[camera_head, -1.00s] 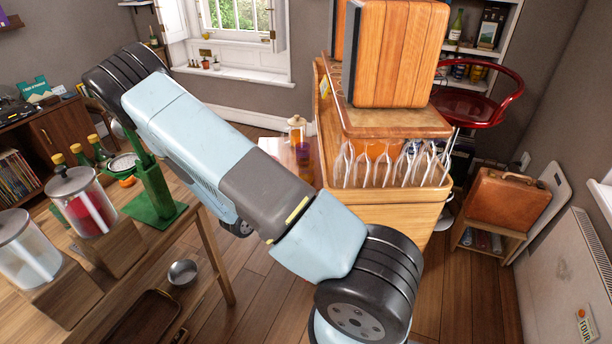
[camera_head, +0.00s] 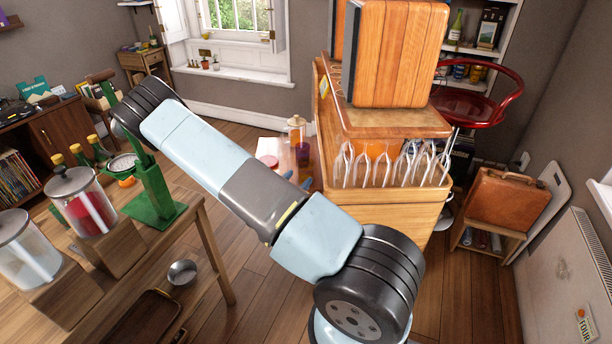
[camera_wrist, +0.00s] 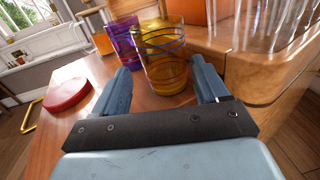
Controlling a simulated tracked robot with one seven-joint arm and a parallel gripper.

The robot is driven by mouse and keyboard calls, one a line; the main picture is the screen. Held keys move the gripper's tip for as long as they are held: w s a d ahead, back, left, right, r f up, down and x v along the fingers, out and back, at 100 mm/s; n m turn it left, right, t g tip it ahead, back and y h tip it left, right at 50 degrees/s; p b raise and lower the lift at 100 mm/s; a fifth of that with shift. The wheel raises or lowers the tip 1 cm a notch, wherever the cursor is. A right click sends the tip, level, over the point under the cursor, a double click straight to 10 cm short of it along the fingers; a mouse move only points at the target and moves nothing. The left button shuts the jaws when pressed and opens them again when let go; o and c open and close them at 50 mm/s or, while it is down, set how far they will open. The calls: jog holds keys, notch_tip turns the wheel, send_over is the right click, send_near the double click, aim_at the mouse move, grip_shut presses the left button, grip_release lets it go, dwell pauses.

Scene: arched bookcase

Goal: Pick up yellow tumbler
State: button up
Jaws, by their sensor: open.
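The yellow tumbler (camera_wrist: 166,68) is clear amber glass with coloured bands. In the wrist view it stands upright on a wooden surface (camera_wrist: 134,103). My gripper (camera_wrist: 162,79) is open, its two blue fingers on either side of the tumbler's lower part. The tumbler is between or just beyond the fingertips; I cannot tell how deep it sits, and no firm contact shows. A purple tumbler (camera_wrist: 123,42) stands just behind and left of it. In the head view my blue fingertips (camera_head: 297,179) show past my arm, which hides most of the gripper.
A red round lid-like object (camera_wrist: 68,94) lies left of my gripper. A wooden cabinet edge (camera_wrist: 245,68) rises close on the right, with upright clear glasses (camera_head: 390,163) above. A wooden table (camera_head: 205,235) with jars stands to the left.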

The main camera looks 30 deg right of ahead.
aim_at(302, 174)
jog(key=shift+r+x, duration=0.2)
jog(key=shift+x, duration=1.2)
jog(key=shift+r+x, duration=0.15)
jog(key=shift+x, duration=1.2)
jog(key=shift+s+d, duration=0.1)
jog(key=shift+s, duration=0.05)
jog(key=shift+c, duration=0.2)
jog(key=c, duration=0.8)
jog(key=shift+r, duration=0.1)
jog(key=shift+c, duration=0.2)
